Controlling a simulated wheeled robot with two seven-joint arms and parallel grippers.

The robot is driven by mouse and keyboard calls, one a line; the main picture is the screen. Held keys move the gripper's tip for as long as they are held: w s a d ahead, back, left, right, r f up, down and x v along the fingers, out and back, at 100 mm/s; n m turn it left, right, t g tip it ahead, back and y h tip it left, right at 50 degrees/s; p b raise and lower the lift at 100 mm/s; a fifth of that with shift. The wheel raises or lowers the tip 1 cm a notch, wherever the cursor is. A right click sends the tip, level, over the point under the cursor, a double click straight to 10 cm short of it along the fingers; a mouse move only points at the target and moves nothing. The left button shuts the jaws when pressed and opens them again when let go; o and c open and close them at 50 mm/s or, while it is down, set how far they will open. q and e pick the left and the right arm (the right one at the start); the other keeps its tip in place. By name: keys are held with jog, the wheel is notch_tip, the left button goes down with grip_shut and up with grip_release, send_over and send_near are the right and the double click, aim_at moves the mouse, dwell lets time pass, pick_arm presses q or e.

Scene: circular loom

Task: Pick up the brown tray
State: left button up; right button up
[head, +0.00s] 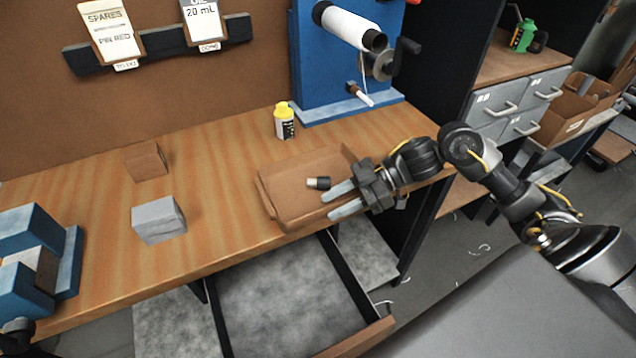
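The brown tray (280,214) lies on the wooden workbench, close to its front edge. A small black and pale cylinder (318,183) lies in it. My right gripper (328,206) comes in from the right, with its two pale fingers spread apart. The fingers point left at the tray's right front part, and one finger overlaps the front wall in the picture. I cannot tell whether they touch the tray. The gripper hides the tray's right front corner. My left gripper is not clearly in view.
A yellow-capped bottle (285,122) and a blue spool stand (310,75) are behind the tray. A grey block (158,220), a brown block (147,161) and a blue fixture (35,255) are to the left. An open drawer (290,310) juts out below the bench.

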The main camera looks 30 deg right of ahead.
jog(key=shift+c, duration=0.2)
grip_shut()
jog(key=shift+r, duration=0.1)
jog(key=shift+r, duration=0.95)
jog(key=s+a+r+p, duration=0.7)
jog(key=s+r+p, duration=0.4)
jog(key=p, duration=0.4)
jog(key=shift+s+a, duration=0.25)
jog(key=shift+s, duration=0.1)
